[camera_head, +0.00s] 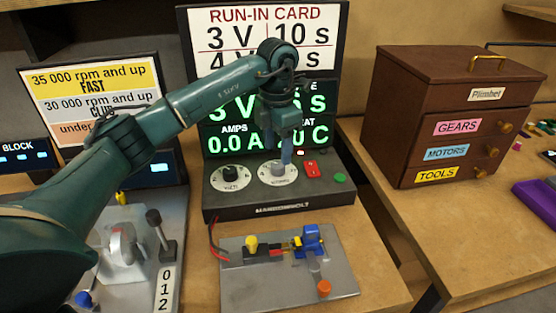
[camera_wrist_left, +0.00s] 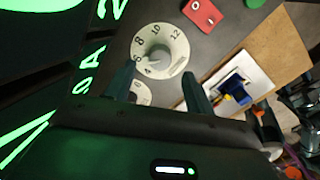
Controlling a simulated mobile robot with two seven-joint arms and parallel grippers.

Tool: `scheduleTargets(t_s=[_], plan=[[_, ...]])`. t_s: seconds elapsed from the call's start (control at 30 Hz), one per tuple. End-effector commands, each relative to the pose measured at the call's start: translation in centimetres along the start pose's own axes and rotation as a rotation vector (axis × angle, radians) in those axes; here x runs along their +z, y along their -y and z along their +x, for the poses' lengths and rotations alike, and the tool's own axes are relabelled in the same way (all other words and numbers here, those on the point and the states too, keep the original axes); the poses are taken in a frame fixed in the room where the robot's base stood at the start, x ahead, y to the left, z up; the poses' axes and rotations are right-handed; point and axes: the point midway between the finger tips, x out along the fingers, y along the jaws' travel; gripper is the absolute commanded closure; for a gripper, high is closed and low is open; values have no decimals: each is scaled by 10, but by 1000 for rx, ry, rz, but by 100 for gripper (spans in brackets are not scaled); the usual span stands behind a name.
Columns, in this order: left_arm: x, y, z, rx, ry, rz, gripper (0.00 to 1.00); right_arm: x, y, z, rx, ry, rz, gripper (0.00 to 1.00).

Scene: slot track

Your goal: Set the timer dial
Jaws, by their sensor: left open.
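The timer dial (camera_head: 266,179) is the right one of two white dials on the dark control box. Its number ring, with 6, 8, 10 and 12, shows in the left wrist view (camera_wrist_left: 176,39), with a grey knob (camera_wrist_left: 158,57) in the middle. I cannot read the knob's pointer surely. My left gripper (camera_head: 286,158) is open, pointing down just above this dial and partly hiding it. In the left wrist view its two fingers (camera_wrist_left: 160,72) stand apart with nothing between them, the knob lying beyond. My right gripper is not in view.
The volts dial (camera_head: 232,174) is close on the left; a red switch (camera_head: 312,169) and green button (camera_head: 340,178) are on the right. My arm partly hides the green display (camera_head: 224,142) and the run-in card (camera_head: 215,15). A motor plate (camera_head: 232,292) lies in front.

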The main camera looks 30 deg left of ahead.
Motion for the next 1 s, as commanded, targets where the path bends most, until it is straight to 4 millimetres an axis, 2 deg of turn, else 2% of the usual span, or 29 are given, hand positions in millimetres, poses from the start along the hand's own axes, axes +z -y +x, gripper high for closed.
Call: scheduleTargets(t_s=[0.1,0.3,0.67,1.0], plan=[[-1,0,22,-1,-3,0,46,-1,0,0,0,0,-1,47],[0,0,41,-1,-1,0,46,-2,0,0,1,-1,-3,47],[0,0,45,0,1,0,47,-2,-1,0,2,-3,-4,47],[0,0,45,-1,1,0,75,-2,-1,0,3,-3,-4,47]])
